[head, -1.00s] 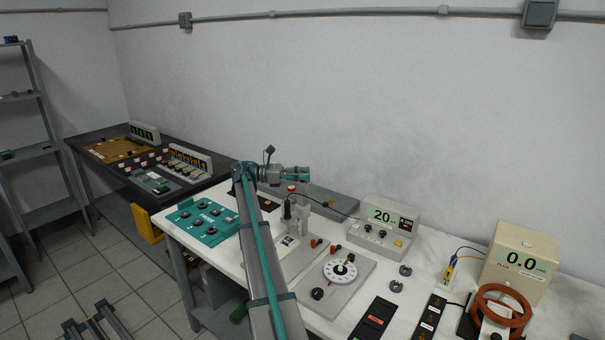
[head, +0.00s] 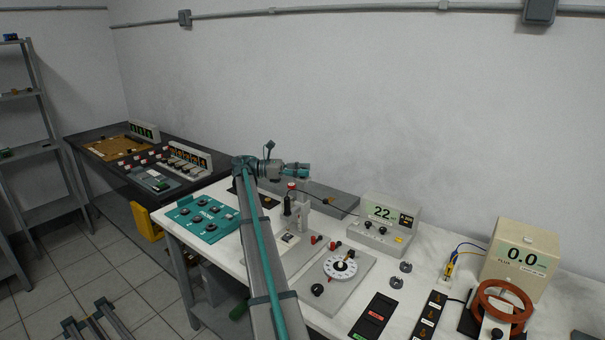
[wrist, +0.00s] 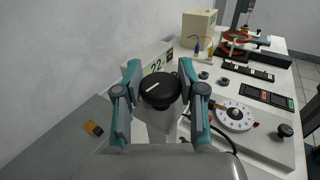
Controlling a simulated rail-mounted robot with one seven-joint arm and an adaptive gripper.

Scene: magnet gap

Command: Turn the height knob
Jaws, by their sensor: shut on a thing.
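A black round knob with a white pointer line (wrist: 160,90) sits between my two fingers in the wrist view, on top of a pale upright piece. I take it for the height knob. My gripper (wrist: 160,92) is shut on it, one teal-and-grey finger at each side. In the head view my gripper (head: 306,170) is above the left part of the white bench, over a grey stand (head: 303,216); I cannot make out the knob there. The meter box (head: 385,229) behind reads about 22 in the head view.
A white dial (head: 340,267) on a grey plate stands in front of the meter. A teal panel (head: 203,219) is at the left. A cream box reading 0.0 (head: 519,262) and a copper coil (head: 502,304) are at the right. The wall is close behind.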

